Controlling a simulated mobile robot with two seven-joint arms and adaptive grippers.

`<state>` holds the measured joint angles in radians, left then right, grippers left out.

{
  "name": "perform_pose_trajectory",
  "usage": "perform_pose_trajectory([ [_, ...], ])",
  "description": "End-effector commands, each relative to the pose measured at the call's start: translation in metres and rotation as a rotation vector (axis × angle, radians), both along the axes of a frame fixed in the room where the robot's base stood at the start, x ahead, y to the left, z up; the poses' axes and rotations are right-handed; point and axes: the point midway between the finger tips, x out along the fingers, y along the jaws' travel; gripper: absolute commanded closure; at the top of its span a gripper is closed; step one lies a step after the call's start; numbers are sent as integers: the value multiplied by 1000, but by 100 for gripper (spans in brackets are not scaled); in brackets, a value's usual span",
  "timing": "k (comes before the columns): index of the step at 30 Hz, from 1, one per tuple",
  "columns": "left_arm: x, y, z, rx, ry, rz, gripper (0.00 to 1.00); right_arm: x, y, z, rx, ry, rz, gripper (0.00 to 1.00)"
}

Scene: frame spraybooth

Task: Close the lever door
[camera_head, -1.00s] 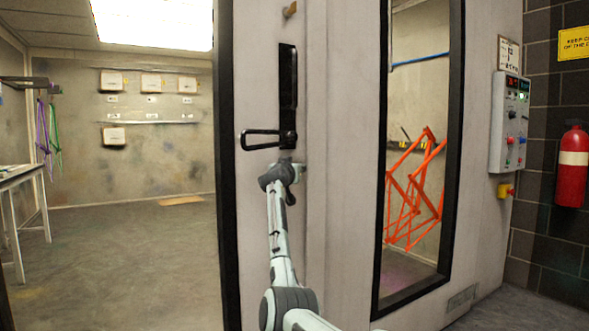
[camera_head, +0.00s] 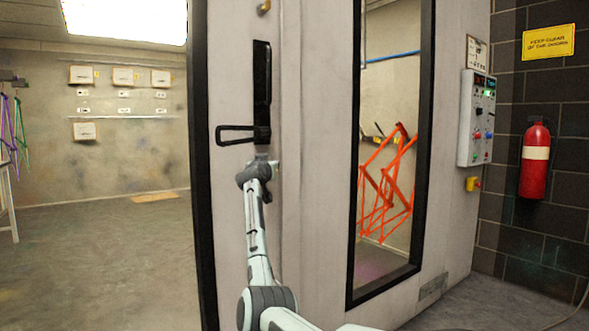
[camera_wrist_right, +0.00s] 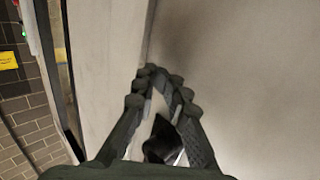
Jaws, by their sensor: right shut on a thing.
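The door (camera_head: 310,150) is a pale panel with a black edge strip and a tall window; it stands open, with the booth interior visible to its left. Its black lever handle (camera_head: 262,85) has a vertical plate and a loop-shaped lever (camera_head: 238,133) pointing left. My right gripper (camera_head: 261,163) is just below the lever's hub, its fingers small and partly hidden by my wrist. In the right wrist view, its fingers (camera_wrist_right: 158,80) are closed around a dark piece (camera_wrist_right: 160,142), seemingly part of the handle. My left gripper is not in view.
A control panel (camera_head: 477,118) and a red fire extinguisher (camera_head: 535,160) are on the right. An orange frame (camera_head: 385,195) shows through the window.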

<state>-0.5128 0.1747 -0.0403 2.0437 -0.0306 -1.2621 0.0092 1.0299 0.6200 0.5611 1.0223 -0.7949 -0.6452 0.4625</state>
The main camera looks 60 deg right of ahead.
Motion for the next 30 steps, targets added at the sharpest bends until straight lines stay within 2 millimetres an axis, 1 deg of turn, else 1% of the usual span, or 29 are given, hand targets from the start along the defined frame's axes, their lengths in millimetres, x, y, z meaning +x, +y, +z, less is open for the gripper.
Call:
perform_pose_trajectory([
  [1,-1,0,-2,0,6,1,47,-6,-3,4,-3,-2,-6,100],
  [2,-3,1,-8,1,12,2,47,-10,-2,2,-3,-3,-8,100],
  [3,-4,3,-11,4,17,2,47,-18,3,1,-4,-3,-9,100],
  [5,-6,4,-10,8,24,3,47,-29,9,1,-4,-4,-9,100],
  [8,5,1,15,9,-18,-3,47,-48,17,2,-5,-5,-11,100],
  [12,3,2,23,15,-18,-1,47,-71,29,2,-5,-5,-11,100],
  [16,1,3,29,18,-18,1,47,-87,37,3,-3,-4,-11,100],
  [19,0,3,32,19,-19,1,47,-94,41,4,-3,-3,-12,100],
  [23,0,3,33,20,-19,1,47,-97,43,4,-1,-2,-11,100],
  [28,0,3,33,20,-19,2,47,-96,43,4,-2,-2,-10,100],
  [30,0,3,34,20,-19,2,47,-92,47,-1,-2,12,-2,100],
])
